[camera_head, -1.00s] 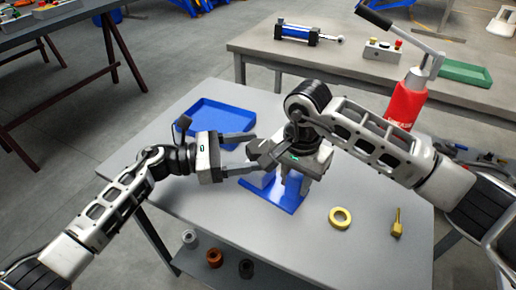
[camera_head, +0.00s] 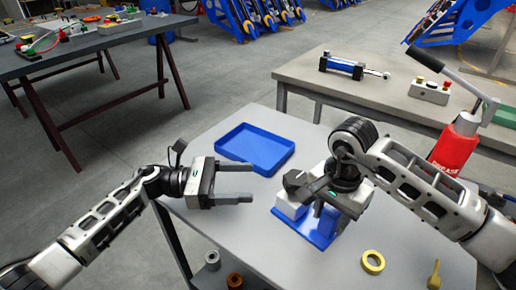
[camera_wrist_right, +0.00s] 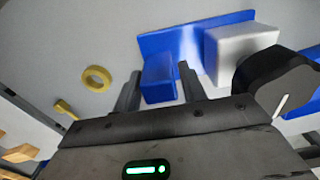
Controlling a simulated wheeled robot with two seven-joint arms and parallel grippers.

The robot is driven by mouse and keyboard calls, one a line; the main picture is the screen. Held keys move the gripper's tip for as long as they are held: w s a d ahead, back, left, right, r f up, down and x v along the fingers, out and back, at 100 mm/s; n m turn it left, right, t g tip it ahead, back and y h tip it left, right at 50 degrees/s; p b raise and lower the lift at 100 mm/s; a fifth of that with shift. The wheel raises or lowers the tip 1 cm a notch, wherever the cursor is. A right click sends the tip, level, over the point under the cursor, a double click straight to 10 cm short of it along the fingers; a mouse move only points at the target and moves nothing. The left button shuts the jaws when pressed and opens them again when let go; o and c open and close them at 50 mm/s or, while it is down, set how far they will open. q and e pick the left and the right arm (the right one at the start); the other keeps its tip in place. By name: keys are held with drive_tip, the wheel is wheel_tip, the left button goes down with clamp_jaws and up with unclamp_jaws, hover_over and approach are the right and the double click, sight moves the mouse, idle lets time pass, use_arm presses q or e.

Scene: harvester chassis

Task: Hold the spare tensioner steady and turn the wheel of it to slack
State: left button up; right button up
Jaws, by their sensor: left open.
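The spare tensioner stands on the table (camera_head: 228,238). It has a blue base plate (camera_head: 284,218), a pale block, a blue block (camera_wrist_right: 158,80) and a dark wheel (camera_wrist_right: 278,78) with a white mark. The wheel also shows in the head view (camera_head: 297,181). My right gripper (camera_wrist_right: 160,75) is over the tensioner, its fingers close on both sides of the blue block; the contact itself is hard to see. My left gripper (camera_head: 248,183) is open and empty, left of the wheel and apart from it, fingers pointing right.
A blue tray (camera_head: 227,157) lies behind. A yellow ring (camera_head: 372,262) and a yellow tool (camera_head: 434,276) lie at the front right. A red bottle (camera_head: 454,146) stands at the right. A back bench (camera_head: 395,98) holds a cylinder (camera_head: 342,66) and a button box (camera_head: 429,92).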

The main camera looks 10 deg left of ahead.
drive_tip(key=shift+o, duration=1)
